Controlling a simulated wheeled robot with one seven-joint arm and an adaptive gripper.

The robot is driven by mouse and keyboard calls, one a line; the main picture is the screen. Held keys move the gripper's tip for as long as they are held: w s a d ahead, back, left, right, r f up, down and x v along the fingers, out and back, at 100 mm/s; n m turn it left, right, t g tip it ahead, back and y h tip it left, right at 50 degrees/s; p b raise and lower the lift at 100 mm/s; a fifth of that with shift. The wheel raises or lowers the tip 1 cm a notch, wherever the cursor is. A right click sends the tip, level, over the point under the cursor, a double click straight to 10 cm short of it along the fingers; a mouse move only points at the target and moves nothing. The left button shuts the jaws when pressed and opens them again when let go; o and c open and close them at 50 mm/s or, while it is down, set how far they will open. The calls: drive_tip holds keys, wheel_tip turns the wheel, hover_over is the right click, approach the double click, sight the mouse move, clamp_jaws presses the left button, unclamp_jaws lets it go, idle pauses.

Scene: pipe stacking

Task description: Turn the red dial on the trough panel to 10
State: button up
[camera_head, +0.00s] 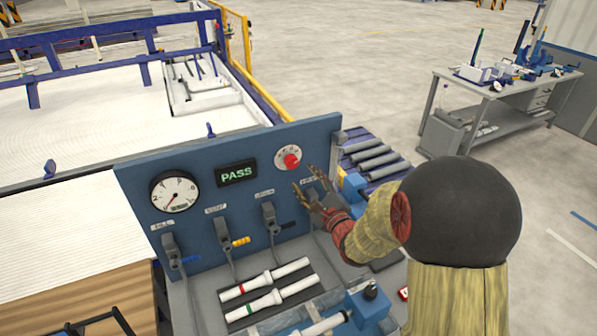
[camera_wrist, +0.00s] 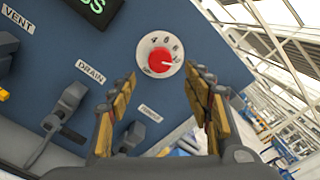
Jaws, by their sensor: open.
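The red dial (camera_head: 291,161) sits on a round white numbered plate at the upper right of the blue trough panel (camera_head: 218,205). In the wrist view the red dial (camera_wrist: 160,60) is ahead of my gripper, seen between and just beyond the fingertips. My gripper (camera_head: 312,192) is open and empty, below and slightly right of the dial in the head view. In the wrist view its two fingers (camera_wrist: 161,80) are spread on either side, apart from the dial. Several numbers show on the plate, but the dial's exact setting is too small to tell.
The panel also carries a gauge (camera_head: 175,192), a green PASS display (camera_head: 237,174) and several levers, including the drain lever (camera_head: 271,217). White pipes (camera_head: 265,279) lie on the bench in front. Grey pipes (camera_head: 372,155) lie on a rack behind the panel's right edge.

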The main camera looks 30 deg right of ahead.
drive_tip(key=s, duration=0.3)
drive_tip(key=shift+s, duration=0.2)
idle(0.4)
